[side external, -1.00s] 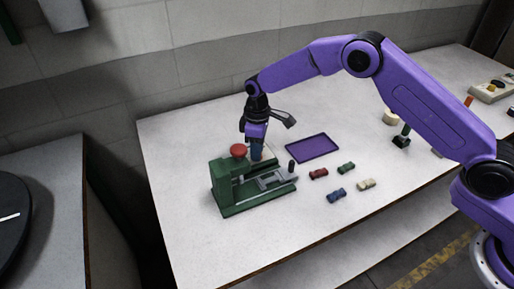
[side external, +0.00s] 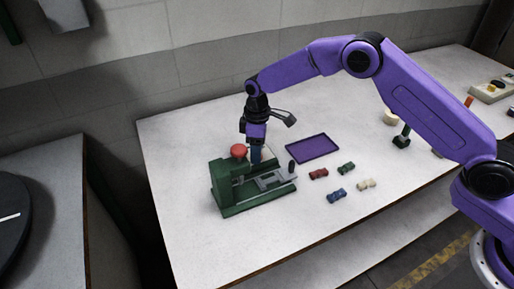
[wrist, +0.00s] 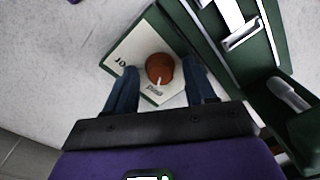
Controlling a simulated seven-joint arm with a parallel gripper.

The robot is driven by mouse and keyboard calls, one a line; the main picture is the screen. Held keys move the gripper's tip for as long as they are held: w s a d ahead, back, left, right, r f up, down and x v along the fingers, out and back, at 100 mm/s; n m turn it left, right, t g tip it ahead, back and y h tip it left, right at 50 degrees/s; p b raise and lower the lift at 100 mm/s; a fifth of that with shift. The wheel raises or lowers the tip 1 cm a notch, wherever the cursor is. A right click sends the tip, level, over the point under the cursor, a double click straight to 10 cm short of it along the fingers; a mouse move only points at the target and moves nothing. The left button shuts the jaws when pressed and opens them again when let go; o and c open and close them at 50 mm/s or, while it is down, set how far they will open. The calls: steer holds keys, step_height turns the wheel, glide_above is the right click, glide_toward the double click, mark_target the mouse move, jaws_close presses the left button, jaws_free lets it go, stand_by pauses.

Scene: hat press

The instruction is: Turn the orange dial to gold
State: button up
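The orange dial (wrist: 160,66) is round and orange-brown in the wrist view, with a short white pointer on its lower edge. The pointer faces a small label on a pale plate (wrist: 122,55) that carries partly hidden dark lettering. I cannot read which label it is. My gripper (wrist: 161,73) is open, with one blue finger on each side of the dial and gaps showing between fingers and dial. In the side view my gripper (side external: 256,156) points down at the back of the green press (side external: 228,200), and the dial is hidden there.
A red knob (side external: 239,150) stands on the press close to my gripper. A dark upright handle (side external: 291,167) is at its right. A purple tray (side external: 312,148) and several small coloured pieces (side external: 337,195) lie to the right. The table's front left is clear.

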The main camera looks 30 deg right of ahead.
step_height(320, 180, up, 18)
steer(key=shift+w+d+f, duration=0.2)
steer(key=shift+w+f, duration=0.05)
steer(key=shift+w, duration=0.05)
stand_by(0.3)
steer(key=shift+s, duration=0.1)
stand_by(0.4)
steer(key=s+d+r, duration=0.2)
steer(key=s+d, duration=0.1)
steer(key=s, duration=0.7)
steer(key=s+d+r, duration=0.2)
steer(key=s, duration=0.7)
steer(key=s+d+f, duration=0.2)
steer(key=s+d, duration=0.5)
steer(key=s, duration=0.3)
steer(key=s+d+f+n, duration=0.1)
steer(key=s+d+f, duration=0.1)
steer(key=s+d, duration=0.6)
steer(key=s, duration=0.3)
steer(key=shift+s+d+t, duration=0.2)
steer(key=shift+t, duration=0.1)
